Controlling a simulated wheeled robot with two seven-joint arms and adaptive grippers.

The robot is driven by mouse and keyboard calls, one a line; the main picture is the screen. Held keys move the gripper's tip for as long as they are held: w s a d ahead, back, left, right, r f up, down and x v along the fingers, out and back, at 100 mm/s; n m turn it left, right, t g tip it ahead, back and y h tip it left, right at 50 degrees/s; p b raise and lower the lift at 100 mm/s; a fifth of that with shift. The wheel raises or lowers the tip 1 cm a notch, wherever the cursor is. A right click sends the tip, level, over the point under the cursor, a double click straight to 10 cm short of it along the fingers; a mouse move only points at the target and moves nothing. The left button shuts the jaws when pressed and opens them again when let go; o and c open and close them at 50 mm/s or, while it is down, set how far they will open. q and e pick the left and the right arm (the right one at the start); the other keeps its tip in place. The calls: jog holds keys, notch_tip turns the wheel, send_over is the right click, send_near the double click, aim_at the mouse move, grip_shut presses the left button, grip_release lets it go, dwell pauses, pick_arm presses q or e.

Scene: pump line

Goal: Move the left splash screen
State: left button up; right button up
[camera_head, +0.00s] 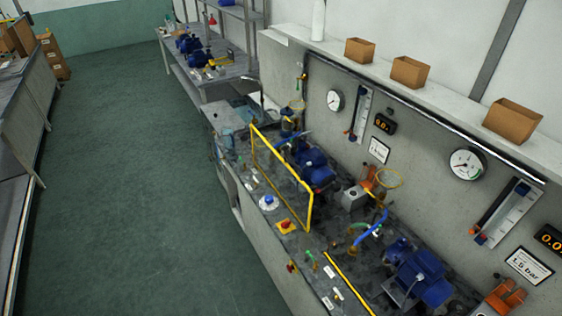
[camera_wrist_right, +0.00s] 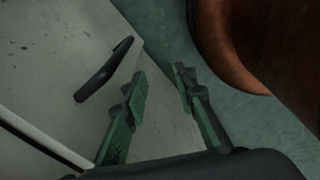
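The left splash screen (camera_head: 282,158) is a clear panel in a yellow frame. It stands upright along the front of the pump bench, before the left blue pump (camera_head: 313,165). No gripper touches it in the head view. A second yellow bar (camera_head: 346,283) runs in front of the right blue pump (camera_head: 420,275); I cannot tell how much panel belongs to it. My right gripper (camera_wrist_right: 160,75) is open and empty in the right wrist view, above the green floor beside a grey cabinet front. My left gripper is in neither view.
A black handle (camera_wrist_right: 104,70) is on the grey cabinet near my right gripper. A large brown-orange rounded thing (camera_wrist_right: 270,50) is close on its right. A red-and-yellow switch (camera_head: 286,226) and a white round dial (camera_head: 268,202) sit at the bench front. The aisle floor (camera_head: 130,180) is clear.

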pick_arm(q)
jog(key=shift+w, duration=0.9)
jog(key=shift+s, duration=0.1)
